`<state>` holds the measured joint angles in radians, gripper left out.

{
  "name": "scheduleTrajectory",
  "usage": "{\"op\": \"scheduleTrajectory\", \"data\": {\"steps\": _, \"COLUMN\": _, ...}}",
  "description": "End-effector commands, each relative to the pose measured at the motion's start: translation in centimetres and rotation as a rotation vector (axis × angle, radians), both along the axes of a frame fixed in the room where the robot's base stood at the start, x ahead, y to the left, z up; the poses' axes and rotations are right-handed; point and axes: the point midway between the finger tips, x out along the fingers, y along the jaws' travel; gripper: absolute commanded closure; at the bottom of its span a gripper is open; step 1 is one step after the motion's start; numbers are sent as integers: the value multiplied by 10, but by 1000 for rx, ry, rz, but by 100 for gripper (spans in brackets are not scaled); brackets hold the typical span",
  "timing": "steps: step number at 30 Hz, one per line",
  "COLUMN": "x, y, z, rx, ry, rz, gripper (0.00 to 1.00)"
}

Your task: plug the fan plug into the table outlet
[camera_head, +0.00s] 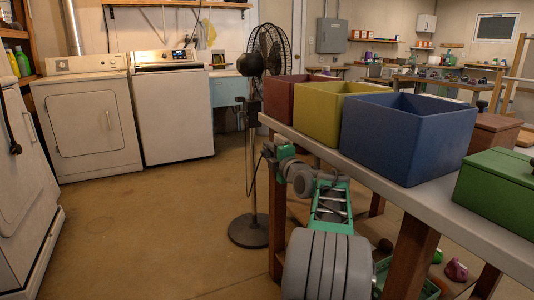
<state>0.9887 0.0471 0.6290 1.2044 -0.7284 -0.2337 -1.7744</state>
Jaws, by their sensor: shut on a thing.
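The black fan (267,52) stands on a tall pole with a round dark base (249,231) on the floor, just beyond the table's left end. A thin dark cord (250,170) hangs beside the pole and runs up toward my gripper (269,151). My gripper is small and dark in this view, at the end of my green and grey arm, by the table's left end and below its top. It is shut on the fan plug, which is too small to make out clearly. I cannot make out the table outlet.
The grey table (398,187) bears red (283,104), yellow (322,120) and blue (400,148) open boxes and a green lidded box (500,190). Its wooden legs (410,258) stand close to my arm. A washer and dryer line the back left. The left floor is clear.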

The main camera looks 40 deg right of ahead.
Motion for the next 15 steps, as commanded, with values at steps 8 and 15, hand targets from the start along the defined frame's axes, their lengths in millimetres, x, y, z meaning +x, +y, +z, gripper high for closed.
{"op": "scheduleTrajectory", "data": {"steps": 8, "x": -3, "y": -7, "z": 0, "rx": -1, "ry": -1, "rz": -5, "gripper": 65}}
{"op": "scheduleTrajectory", "data": {"steps": 15, "x": -2, "y": -6, "z": 0, "rx": -1, "ry": -1, "rz": -3, "gripper": 45}}
